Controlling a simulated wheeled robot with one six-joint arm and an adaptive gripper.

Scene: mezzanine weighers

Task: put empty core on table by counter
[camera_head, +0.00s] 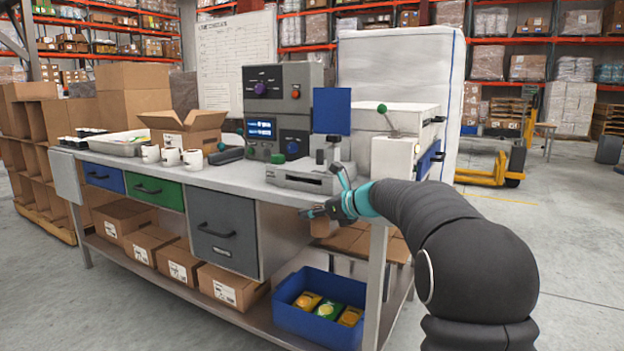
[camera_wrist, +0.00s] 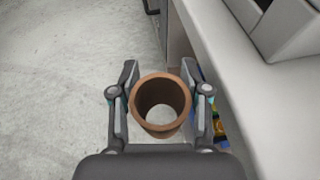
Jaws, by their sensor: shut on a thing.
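The empty core is a brown, open-ended tube (camera_wrist: 162,130), seen from above in the wrist view with its hollow inside showing. My gripper (camera_wrist: 160,80) is shut on it, one finger on each side. In the head view my gripper (camera_head: 322,211) is at the front right edge of the long grey table (camera_head: 232,178), and part of the core (camera_head: 322,228) shows below the fingers. The core is held in the air beside the table edge, over the floor side. I cannot tell which surface is the counter.
Machines (camera_head: 285,110), white mugs (camera_head: 171,157) and an open carton (camera_head: 186,131) stand on the table. A blue bin (camera_head: 318,324) with several packets sits on the lower shelf. Bare tabletop shows at the front edge. A yellow pallet truck (camera_head: 490,172) stands behind right.

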